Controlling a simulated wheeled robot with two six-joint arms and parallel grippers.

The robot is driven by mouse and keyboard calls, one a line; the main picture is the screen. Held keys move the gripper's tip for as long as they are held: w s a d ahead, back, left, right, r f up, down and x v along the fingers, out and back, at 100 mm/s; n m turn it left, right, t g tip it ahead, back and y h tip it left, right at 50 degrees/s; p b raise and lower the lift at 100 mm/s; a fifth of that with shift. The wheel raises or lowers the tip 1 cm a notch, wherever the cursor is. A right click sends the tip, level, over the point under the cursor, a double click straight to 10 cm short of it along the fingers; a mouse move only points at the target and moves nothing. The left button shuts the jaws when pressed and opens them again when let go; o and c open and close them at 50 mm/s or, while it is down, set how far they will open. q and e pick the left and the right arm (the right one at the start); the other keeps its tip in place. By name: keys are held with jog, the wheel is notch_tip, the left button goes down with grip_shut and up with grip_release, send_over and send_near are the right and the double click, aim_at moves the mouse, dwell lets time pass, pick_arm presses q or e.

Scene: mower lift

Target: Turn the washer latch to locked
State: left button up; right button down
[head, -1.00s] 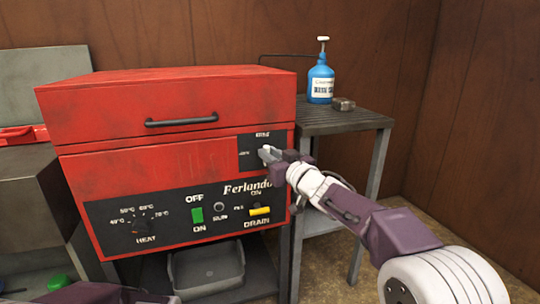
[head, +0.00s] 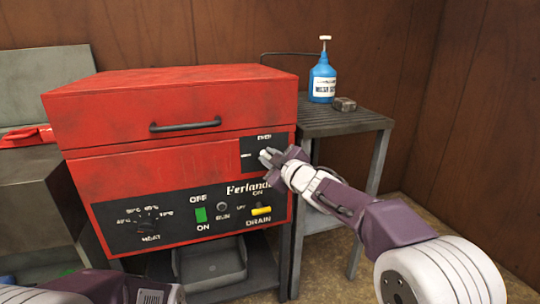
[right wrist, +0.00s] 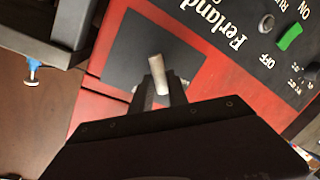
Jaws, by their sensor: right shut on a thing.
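The red washer (head: 130,107) has a dark latch plate (head: 254,147) at the right of its front. A pale latch handle (right wrist: 158,72) stands out from this plate in the right wrist view, tilted slightly from upright in that picture. My right gripper (head: 270,157) is at the plate, shut on the latch handle; its two dark fingers (right wrist: 160,92) lie either side of the handle. The plate's small lettering is partly covered and too blurred to read surely. My left arm shows at the lower left, but its fingers are not in view.
The washer's lid handle (head: 186,124) is above, and the control panel (head: 175,232) with a green switch (head: 201,215) and yellow drain handle (head: 261,211) is below. A side table (head: 345,122) holds a blue bottle (head: 322,84) and a small metal block (head: 345,104).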

jog(key=n, duration=0.2)
jog(key=n+h+b, duration=0.1)
jog(key=n, duration=0.1)
jog(key=shift+a+f, duration=0.25)
jog(key=n+b, duration=0.1)
jog(key=n, duration=0.1)
jog(key=n+h+b, duration=0.1)
jog(key=shift+s+a+f+n, duration=0.1)
jog(key=shift+f+n, duration=0.05)
jog(key=shift+n, duration=0.25)
dwell(0.3)
jog(key=c, duration=1.3)
grip_release()
jog(key=b+v, duration=0.1)
jog(key=v, duration=0.8)
